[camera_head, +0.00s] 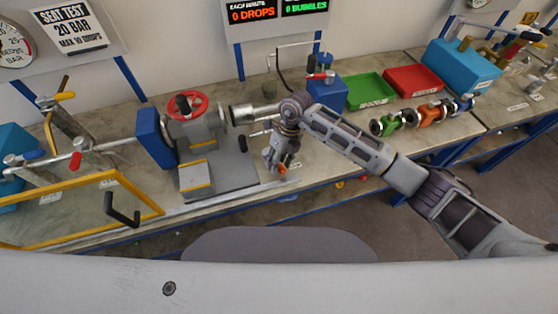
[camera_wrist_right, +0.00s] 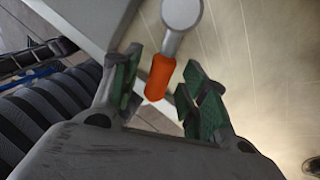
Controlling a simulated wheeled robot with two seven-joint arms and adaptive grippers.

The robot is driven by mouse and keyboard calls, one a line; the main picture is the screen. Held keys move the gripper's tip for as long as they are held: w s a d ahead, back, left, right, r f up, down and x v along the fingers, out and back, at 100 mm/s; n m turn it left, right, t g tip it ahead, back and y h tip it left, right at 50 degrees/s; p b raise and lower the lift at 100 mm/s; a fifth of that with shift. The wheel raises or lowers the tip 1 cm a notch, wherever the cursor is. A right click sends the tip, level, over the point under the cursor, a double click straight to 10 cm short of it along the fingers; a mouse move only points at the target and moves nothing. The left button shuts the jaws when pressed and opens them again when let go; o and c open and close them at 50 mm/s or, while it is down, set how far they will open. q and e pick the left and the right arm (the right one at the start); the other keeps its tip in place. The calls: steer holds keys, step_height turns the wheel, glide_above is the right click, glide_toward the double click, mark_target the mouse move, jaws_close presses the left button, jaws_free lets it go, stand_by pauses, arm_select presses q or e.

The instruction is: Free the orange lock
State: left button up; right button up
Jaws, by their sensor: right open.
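The orange lock shows in the right wrist view as an orange grip (camera_wrist_right: 160,77) on a grey metal lever with a round end (camera_wrist_right: 181,13). My right gripper (camera_wrist_right: 162,88) is open, with its green-padded fingers on either side of the orange grip. A gap shows between the grip and the pads. In the head view my right gripper (camera_head: 279,164) points down at the bench's front edge, with a bit of orange (camera_head: 281,169) at its fingertips. The gripper and wrist hide most of the lock there. My left gripper is not in view.
A grey valve with a red handwheel (camera_head: 187,104) stands left of the gripper, beside a blue block (camera_head: 155,137). A yellow-framed guard (camera_head: 92,237) is at the left front. Green (camera_head: 366,90) and red (camera_head: 413,79) trays lie behind my right arm.

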jaws_close()
stand_by(0.3)
